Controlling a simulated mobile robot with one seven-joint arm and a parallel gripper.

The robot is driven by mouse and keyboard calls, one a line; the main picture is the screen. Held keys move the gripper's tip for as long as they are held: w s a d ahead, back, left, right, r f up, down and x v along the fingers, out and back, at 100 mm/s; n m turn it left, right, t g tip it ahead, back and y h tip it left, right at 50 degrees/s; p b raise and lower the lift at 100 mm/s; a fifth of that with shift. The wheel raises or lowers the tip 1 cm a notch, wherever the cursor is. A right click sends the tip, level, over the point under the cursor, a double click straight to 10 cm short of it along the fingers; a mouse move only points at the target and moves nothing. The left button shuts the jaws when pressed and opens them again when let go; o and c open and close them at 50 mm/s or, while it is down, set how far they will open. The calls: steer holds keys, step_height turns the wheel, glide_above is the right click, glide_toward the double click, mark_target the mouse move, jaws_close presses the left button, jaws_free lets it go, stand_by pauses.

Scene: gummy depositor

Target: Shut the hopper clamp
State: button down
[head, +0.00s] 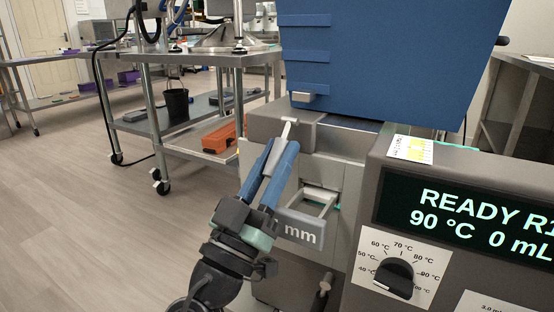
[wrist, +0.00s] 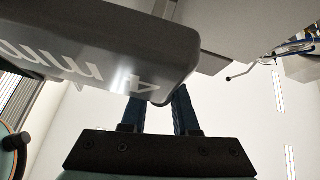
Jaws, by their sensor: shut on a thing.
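The blue hopper (head: 385,60) stands on top of the depositor. Below it is a grey block (head: 280,122), with the pale lever of the hopper clamp (head: 288,129) sticking out of its front and down. My gripper (head: 282,148) reaches up from below, its two blue fingers closed around the lower part of this lever. In the wrist view, the fingers of my gripper (wrist: 158,105) point upward, and their tips are hidden behind a dark part marked "4 mm". The lever cannot be made out in that view.
The grey "mm" front piece (head: 298,228) with an open frame sits just right of my gripper. The control panel (head: 475,215) with its display and dial (head: 395,277) is at the right. A steel cart (head: 180,60) stands behind at left. The floor at left is clear.

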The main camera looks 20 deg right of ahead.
steer(key=c, duration=0.7)
jaws_free()
steer(key=p+v, duration=0.1)
steer(key=v, duration=1.2)
steer(key=shift+a, duration=0.15)
